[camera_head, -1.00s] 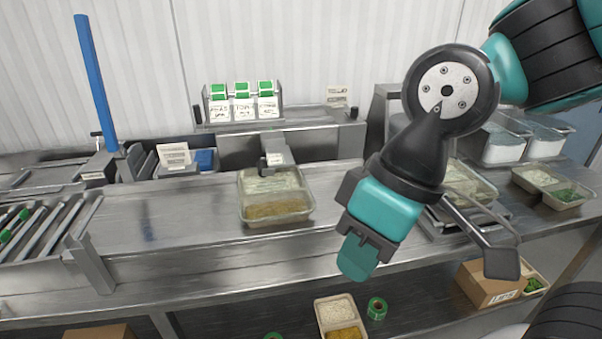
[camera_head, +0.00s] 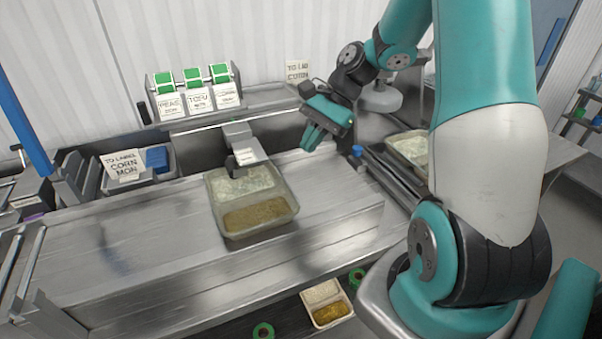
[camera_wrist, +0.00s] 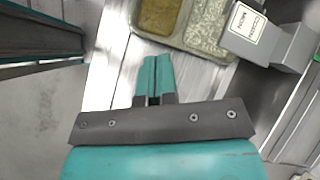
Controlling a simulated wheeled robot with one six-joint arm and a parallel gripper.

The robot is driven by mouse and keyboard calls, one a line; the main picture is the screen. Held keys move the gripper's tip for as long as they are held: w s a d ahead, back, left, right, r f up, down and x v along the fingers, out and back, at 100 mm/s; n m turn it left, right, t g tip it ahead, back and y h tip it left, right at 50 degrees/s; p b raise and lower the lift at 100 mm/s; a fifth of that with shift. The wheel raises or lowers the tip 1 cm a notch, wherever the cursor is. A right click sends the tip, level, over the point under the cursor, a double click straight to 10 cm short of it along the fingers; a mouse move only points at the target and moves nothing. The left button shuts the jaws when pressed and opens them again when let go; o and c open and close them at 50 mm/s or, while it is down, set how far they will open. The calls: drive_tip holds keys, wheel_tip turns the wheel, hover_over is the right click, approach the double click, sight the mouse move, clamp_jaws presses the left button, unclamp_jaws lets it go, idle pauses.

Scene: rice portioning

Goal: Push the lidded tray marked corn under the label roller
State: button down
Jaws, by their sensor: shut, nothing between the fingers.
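A clear-lidded tray (camera_head: 232,223) with white rice and a golden-brown filling sits on the steel bench. Its rear edge is at the label roller (camera_head: 243,148), whose head hangs over that edge; I cannot read a corn mark on the tray. My gripper (camera_head: 310,138) is shut and empty, to the right of the roller and behind the tray's right side, apart from both. In the wrist view the shut fingers (camera_wrist: 157,75) point toward the tray (camera_wrist: 172,42), with a bare gap between, and the roller head with its label (camera_wrist: 250,25) is at upper right.
A bin (camera_head: 163,163) with a sign reading "to label corn mon" stands left of the roller. Green label rolls (camera_head: 192,76) sit on a rack behind. Another tray (camera_head: 408,147) is at right, partly behind my arm. The bench left of the tray is clear.

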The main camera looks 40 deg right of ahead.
drive_tip(key=s+d+f+m+t+y, duration=0.1)
drive_tip(key=d+f+m, duration=0.15)
drive_tip(key=d, duration=0.25)
drive_tip(key=s+d+f+m+t, duration=0.1)
drive_tip(key=d+f+m, duration=0.1)
drive_tip(key=d+m, duration=0.2)
drive_tip(key=p+x, duration=0.3)
drive_tip(key=x, duration=0.6)
drive_tip(key=shift+w, duration=0.1)
drive_tip(key=a+p, duration=0.1)
drive_tip(key=a, duration=0.1)
drive_tip(key=w+a+p, duration=0.1)
drive_tip(key=a, duration=0.1)
drive_tip(key=shift+w+f, duration=0.15)
drive_tip(key=shift+f, duration=0.05)
drive_tip(key=shift+w+f, duration=0.1)
